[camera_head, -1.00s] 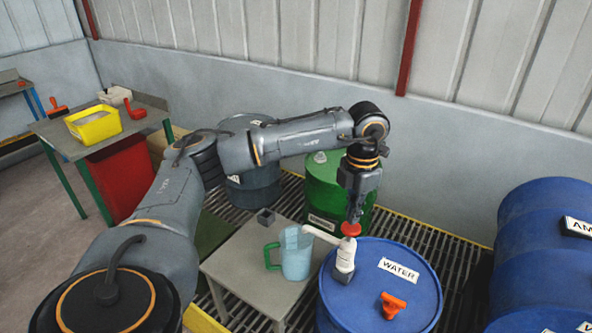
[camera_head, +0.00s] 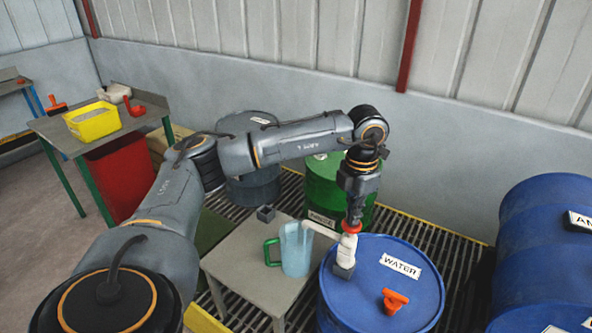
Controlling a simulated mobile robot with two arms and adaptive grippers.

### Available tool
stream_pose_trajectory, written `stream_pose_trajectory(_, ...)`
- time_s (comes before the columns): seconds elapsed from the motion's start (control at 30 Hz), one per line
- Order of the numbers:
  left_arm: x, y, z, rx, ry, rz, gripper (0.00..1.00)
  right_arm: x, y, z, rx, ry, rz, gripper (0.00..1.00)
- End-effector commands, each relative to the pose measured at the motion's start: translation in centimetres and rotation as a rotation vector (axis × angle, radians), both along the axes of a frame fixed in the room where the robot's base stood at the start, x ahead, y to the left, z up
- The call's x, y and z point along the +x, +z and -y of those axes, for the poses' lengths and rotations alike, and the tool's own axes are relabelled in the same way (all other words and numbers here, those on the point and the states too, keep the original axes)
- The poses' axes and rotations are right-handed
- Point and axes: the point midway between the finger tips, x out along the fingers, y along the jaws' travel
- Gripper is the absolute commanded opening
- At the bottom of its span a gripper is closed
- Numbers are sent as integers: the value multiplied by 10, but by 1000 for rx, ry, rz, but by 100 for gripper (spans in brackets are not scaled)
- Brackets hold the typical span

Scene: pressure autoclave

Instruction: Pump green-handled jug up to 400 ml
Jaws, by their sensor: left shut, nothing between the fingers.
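The light-blue jug with a green handle (camera_head: 296,250) stands upright on a small grey table (camera_head: 238,265). Its liquid level is too small to read. A white pump (camera_head: 346,252) with a red top (camera_head: 352,228) stands on the blue drum labelled WATER (camera_head: 398,300). Its spout reaches left to over the jug's mouth. My left gripper (camera_head: 354,218) points down, shut, directly on or just above the red pump top; its fingertips are small in the picture. My right gripper is not in view.
An orange bung or handle (camera_head: 395,301) lies on the WATER drum. A green drum (camera_head: 325,190) and a dark blue drum (camera_head: 253,185) stand behind the table. More blue drums (camera_head: 545,230) are at right. A yellow tub (camera_head: 93,122) sits on a bench at left.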

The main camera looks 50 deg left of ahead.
Motion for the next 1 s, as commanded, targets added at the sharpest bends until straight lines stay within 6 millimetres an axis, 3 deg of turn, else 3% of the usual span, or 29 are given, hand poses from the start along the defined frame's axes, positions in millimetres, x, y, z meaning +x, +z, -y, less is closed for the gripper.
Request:
stream_pose_trajectory(0.57, -1, -27, 0, 1, -1, -5, 0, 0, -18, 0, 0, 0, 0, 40)
stream_pose_trajectory(1.0, -1, -10, 0, 1, -1, -4, 0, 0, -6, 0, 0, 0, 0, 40)
